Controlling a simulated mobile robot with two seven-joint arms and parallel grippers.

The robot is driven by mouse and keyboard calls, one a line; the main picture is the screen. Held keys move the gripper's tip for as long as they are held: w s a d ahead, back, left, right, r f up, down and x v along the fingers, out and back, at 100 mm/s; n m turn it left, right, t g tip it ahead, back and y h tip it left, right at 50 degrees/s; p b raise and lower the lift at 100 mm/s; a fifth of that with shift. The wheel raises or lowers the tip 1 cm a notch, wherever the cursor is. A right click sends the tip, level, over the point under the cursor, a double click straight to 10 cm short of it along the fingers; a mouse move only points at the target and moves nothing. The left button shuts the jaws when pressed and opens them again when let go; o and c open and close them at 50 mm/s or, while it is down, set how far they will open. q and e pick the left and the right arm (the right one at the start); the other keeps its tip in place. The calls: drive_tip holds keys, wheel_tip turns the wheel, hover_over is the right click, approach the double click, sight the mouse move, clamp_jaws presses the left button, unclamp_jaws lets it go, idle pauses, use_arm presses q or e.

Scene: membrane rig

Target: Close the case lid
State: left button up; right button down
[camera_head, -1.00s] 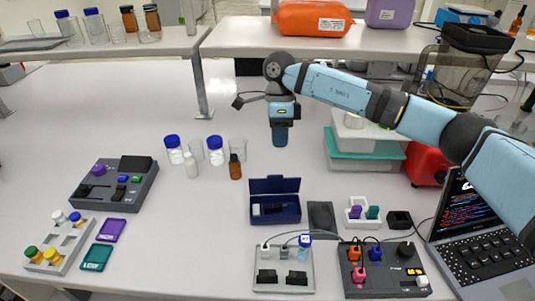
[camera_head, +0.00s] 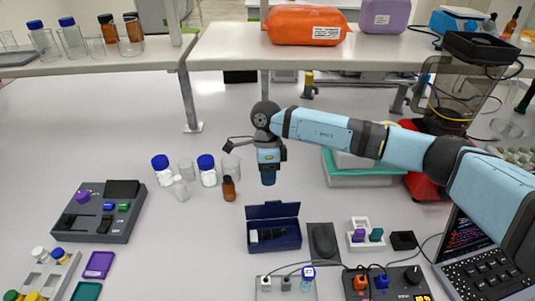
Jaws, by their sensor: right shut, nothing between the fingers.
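A small dark-blue case (camera_head: 275,245) stands on the table near the middle. Its lid (camera_head: 272,211) is open and stands up at the back edge. A dark device (camera_head: 266,235) lies inside the case. My right gripper (camera_head: 268,180) points down above and behind the lid, apart from it. It is shut and empty. My left gripper is out of view.
White jars with blue caps (camera_head: 207,172) and a brown bottle (camera_head: 229,189) stand left of my right gripper. A dark grey pad (camera_head: 322,243) lies right of the case. A module with cables (camera_head: 287,290) stands in front. A laptop (camera_head: 480,255) is at the right.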

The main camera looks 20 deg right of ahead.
sight(270, 207)
drive_tip(key=s, duration=0.1)
drive_tip(key=s+p, duration=0.1)
drive_tip(key=s, duration=0.2)
drive_tip(key=shift+a+f, duration=0.35)
drive_tip(key=shift+a, duration=0.05)
drive_tip(key=shift+s+f, duration=0.1)
